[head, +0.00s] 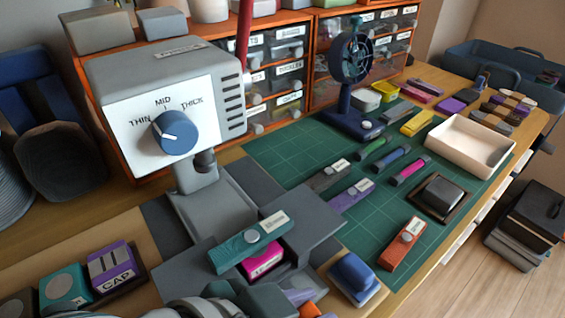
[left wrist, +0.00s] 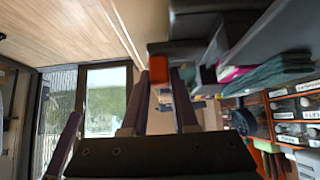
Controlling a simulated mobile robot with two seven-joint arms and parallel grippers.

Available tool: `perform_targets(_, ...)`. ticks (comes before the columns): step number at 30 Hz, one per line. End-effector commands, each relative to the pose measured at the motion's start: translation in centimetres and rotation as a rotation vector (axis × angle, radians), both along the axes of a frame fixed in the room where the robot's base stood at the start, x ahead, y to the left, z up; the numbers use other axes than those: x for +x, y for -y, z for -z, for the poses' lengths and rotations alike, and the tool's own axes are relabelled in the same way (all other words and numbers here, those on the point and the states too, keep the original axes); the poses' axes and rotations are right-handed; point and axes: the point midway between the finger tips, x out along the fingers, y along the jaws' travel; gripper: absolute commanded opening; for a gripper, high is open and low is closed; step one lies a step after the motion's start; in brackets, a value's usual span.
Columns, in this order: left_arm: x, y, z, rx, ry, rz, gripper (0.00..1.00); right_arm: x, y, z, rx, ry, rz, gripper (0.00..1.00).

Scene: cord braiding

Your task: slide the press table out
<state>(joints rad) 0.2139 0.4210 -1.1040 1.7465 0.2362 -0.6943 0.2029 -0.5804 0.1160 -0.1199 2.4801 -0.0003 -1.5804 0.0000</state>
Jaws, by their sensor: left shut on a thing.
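The grey press (head: 160,85) stands at the left, its blue dial on a face marked THIN, MID, THICK. The press table, a flat grey plate (head: 318,215), lies below and in front of the press head. A teal bar (head: 235,252) with a label and knob lies across it, above a pink labelled block (head: 262,265). My left gripper (head: 302,300) is at the table's near edge, shut on an orange handle (head: 310,311). The handle shows between the fingers in the left wrist view (left wrist: 158,70). The gripper partly hides the handle. My right gripper is not in view.
A blue-topped block (head: 354,277) stands right beside the gripper. A green cutting mat (head: 290,150) holds several labelled bars, a small fan (head: 355,62) and a cream tray (head: 470,145). A CAP block (head: 112,267) sits lower left. Open floor shows at lower right.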

Motion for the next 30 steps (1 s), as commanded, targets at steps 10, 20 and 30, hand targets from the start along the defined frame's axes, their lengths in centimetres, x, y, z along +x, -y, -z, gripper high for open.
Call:
perform_targets(10, -0.93, 0.78, -0.04, -0.005, -0.001, 0.002, 0.00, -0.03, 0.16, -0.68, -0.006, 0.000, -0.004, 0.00)
perform_targets(20, -0.88, 0.72, -0.02, -0.004, -0.001, 0.001, 0.50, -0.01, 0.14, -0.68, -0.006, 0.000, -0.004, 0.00)
perform_targets(30, -0.86, 0.55, -0.08, -0.002, -0.001, 0.000, 0.57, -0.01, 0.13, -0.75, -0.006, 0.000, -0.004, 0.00)
